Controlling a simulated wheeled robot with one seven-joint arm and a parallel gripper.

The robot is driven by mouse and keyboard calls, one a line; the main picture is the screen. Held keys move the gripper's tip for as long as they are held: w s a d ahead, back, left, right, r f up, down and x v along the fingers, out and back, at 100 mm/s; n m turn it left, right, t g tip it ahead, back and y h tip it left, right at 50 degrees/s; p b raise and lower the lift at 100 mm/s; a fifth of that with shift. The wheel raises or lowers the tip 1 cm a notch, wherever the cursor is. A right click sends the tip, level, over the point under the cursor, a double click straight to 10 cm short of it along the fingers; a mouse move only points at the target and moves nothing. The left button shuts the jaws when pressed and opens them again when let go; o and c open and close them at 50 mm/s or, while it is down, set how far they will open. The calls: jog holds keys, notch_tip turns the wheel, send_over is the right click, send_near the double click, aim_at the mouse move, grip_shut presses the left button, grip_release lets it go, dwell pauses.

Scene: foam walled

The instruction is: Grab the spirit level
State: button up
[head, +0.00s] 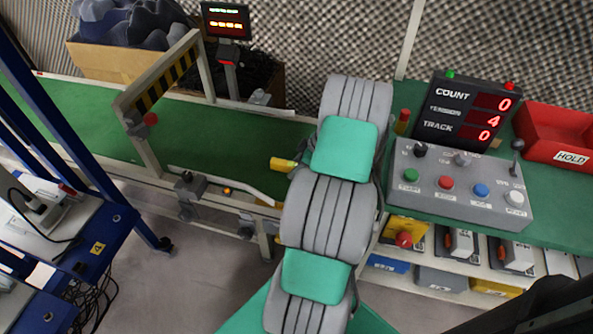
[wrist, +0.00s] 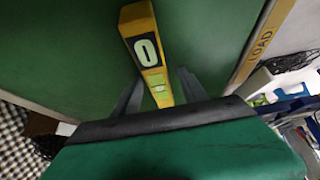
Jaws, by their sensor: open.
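The spirit level (wrist: 144,48) is a yellow bar with a dark 0 on a pale label and a greenish vial window. In the wrist view it lies on the green surface (wrist: 60,50) and runs back between my fingers. My gripper (wrist: 160,80) is open, with one dark finger on each side of the level. Its near end is hidden behind the gripper body. In the head view a yellow end (head: 282,164), likely the level, shows beside my arm on the green conveyor (head: 220,145). My gripper is hidden there behind my arm.
A striped gate frame (head: 150,90) spans the conveyor at left. A grey control box (head: 470,185), a count display (head: 465,112) and a red HOLD bin (head: 560,140) stand on the right bench. A blue rack (head: 70,130) is at far left. A LOAD strip (wrist: 265,40) edges the belt.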

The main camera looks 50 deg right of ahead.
jog(key=shift+c, duration=0.5)
grip_shut()
jog(key=shift+r, duration=0.1)
